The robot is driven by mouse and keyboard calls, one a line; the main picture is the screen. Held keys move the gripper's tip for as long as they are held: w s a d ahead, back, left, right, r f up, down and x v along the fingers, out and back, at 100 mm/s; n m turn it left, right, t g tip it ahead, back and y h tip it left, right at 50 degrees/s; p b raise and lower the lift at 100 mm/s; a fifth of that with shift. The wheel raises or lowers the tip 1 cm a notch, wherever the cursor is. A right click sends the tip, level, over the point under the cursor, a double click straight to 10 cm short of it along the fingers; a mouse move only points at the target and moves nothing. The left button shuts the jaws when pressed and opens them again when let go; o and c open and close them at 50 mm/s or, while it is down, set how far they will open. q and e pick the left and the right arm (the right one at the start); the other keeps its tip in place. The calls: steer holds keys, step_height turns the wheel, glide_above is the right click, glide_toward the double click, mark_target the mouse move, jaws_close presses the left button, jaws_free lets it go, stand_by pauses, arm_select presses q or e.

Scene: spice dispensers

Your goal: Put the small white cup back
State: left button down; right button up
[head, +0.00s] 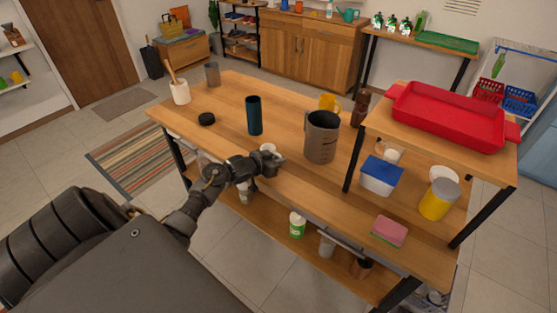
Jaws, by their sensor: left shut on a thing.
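A small white cup (268,148) shows at the front part of the wooden table, mostly hidden by my left gripper. My left gripper (270,163) reaches in from the left and is shut on the small white cup, at or just above the tabletop; I cannot tell whether the cup touches it. My right gripper is not in view.
A large grey pitcher (321,137) stands just right of my left gripper. A dark blue tumbler (254,115) stands behind it, and a black lid (206,119) lies to the left. A raised shelf with a red tray (450,116) overhangs the right side. The table's left front is clear.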

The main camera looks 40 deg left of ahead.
arm_select(q)
steer(key=shift+f, duration=0.15)
steer(key=c, duration=1.5)
jaws_free()
steer(key=shift+s+r, duration=0.25)
steer(key=v, duration=1.1)
steer(key=shift+s+a+r, duration=0.1)
steer(key=shift+s, duration=0.15)
